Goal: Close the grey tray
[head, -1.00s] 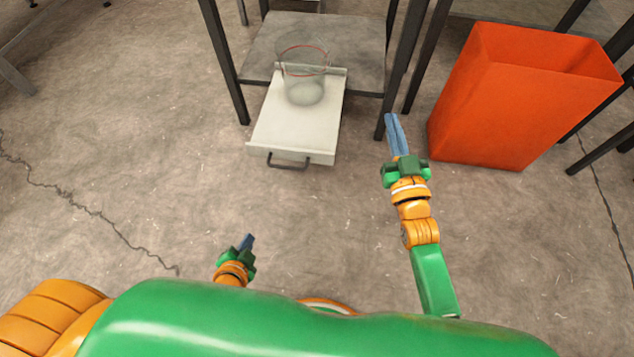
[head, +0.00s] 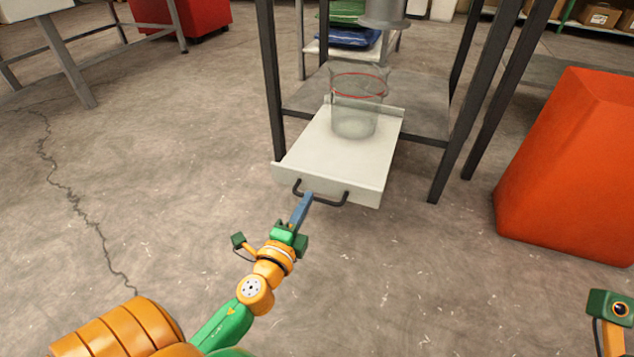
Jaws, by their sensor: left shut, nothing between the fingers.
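The grey tray (head: 332,160) is pulled out toward me from the dark metal frame. It has a black handle (head: 325,201) on its front edge. A clear container with a red rim line (head: 357,105) stands on the tray toward its back. My left gripper (head: 305,203) is shut and empty, with its fingertips at the tray's handle; I cannot tell whether they touch it. At the bottom right a green and orange part of my right arm (head: 610,315) shows, but its fingers are out of the picture.
The frame's dark legs (head: 467,120) flank the tray. A large orange bin (head: 570,165) stands on the floor to the right. A grey metal nozzle (head: 384,10) hangs above the container. A white-topped table (head: 30,8) is at the far left, and the floor at left is clear.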

